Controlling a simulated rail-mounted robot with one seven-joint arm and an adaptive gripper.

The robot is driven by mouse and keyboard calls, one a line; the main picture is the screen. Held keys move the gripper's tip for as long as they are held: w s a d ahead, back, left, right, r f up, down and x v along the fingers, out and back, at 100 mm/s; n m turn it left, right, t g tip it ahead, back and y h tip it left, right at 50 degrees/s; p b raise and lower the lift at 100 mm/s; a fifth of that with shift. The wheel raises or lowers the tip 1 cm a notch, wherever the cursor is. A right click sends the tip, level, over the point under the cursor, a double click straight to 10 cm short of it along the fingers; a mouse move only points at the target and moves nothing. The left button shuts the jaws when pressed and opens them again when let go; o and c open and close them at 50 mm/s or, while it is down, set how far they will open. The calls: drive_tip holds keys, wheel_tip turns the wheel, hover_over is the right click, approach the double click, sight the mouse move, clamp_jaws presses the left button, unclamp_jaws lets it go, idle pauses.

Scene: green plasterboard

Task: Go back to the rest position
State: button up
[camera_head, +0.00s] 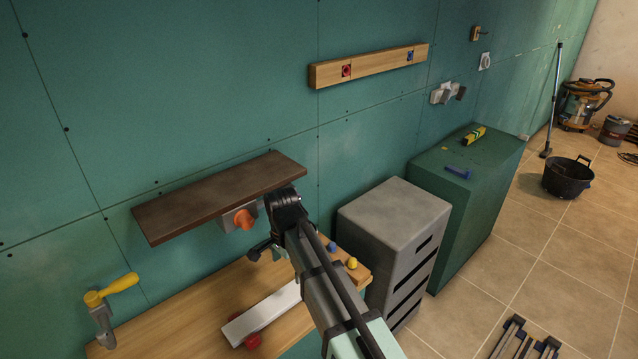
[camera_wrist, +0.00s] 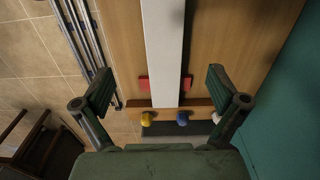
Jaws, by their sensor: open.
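My gripper (camera_wrist: 160,92) is open, with its two dark green fingers wide apart in the wrist view. In the head view my arm reaches over the wooden bench, and my gripper (camera_head: 262,247) is partly hidden behind the arm's end. A white bar (camera_wrist: 164,50) lies on the bench below the fingers, with red pieces (camera_wrist: 145,83) at its sides. In the head view the white bar (camera_head: 262,314) is partly covered by my arm. Nothing is seen held between the fingers.
A dark brown shelf (camera_head: 215,196) juts from the green wall close to my arm, with an orange knob (camera_head: 243,219) under it. A yellow-handled clamp (camera_head: 106,305) stands at the bench's left. Grey drawers (camera_head: 393,225) and a green cabinet (camera_head: 466,185) stand right.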

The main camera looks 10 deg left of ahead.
drive_tip(key=s+d+f+n+g+h, duration=0.1)
drive_tip(key=s+d+f+g, duration=0.1)
drive_tip(key=s+d+f, duration=0.65)
drive_tip(key=s+d+f+n+g+h, duration=0.1)
drive_tip(key=s+d+f, duration=0.2)
drive_tip(key=d+f, duration=1)
drive_tip(key=s+d+f+n+g, duration=0.1)
drive_tip(key=s+d+f+n, duration=0.1)
drive_tip(key=s+f, duration=0.4)
drive_tip(key=s+d+f+n+g+y, duration=0.1)
drive_tip(key=s+d+f, duration=0.4)
drive_tip(key=s, duration=0.7)
drive_tip(key=s+d+f+n+g+y, duration=0.1)
drive_tip(key=s+d+f+n, duration=0.2)
drive_tip(key=s+f, duration=0.5)
drive_tip(key=shift+s+d+g+b, duration=0.3)
drive_tip(key=shift+s+d+b, duration=0.15)
drive_tip(key=shift+d, duration=0.3)
